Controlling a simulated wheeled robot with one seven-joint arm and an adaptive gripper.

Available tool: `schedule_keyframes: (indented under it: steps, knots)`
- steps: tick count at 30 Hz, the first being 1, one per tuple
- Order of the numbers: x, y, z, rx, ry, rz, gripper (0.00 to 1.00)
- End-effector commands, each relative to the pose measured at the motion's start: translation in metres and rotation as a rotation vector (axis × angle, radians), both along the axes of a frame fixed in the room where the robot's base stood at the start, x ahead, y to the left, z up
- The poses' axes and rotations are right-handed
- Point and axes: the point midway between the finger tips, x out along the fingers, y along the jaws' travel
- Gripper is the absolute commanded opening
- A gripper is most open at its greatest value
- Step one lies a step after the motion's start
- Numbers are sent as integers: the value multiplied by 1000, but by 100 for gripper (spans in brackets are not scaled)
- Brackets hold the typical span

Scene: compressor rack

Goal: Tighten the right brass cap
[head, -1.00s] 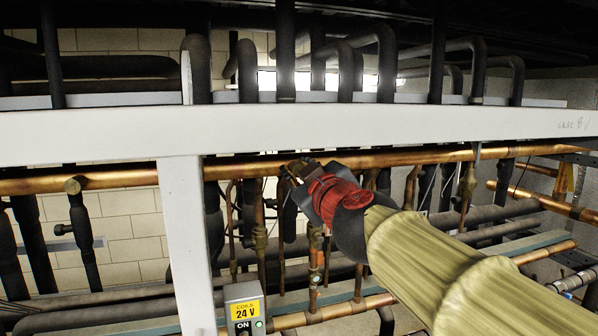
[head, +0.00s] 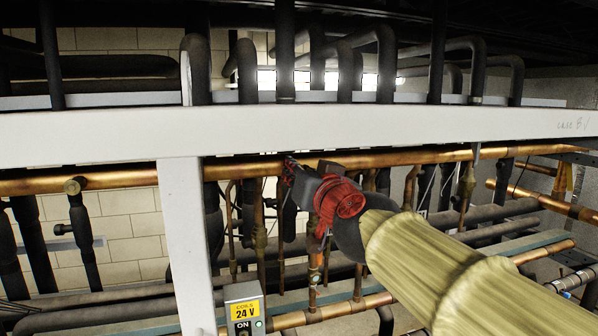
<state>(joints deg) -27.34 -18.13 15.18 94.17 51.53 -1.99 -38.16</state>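My gripper (head: 290,180) is at the end of my arm, just under the long copper pipe (head: 390,159) and right of the white post. Its red and dark body is side on, and its fingertips are small and dark here, so I cannot tell whether they are open or shut. No cap shows clearly at the fingertips; one there would be hidden by the gripper. A round brass cap (head: 75,186) sits on a dark vertical valve body at the far left, below the same pipe, well apart from my gripper.
A white beam (head: 400,124) crosses above my gripper, and a white post (head: 185,240) stands to its left. Vertical copper lines (head: 260,235) hang close below it. A grey 24 V coil box (head: 245,307) with a green light is lower down.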

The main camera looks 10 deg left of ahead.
Motion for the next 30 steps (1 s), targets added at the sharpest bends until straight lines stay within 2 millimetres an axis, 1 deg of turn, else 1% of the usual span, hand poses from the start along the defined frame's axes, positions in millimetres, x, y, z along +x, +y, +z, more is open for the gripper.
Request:
schedule_keyframes:
  steps: [30]
  knots:
    - [1,-1,-3,868,422,0,0]
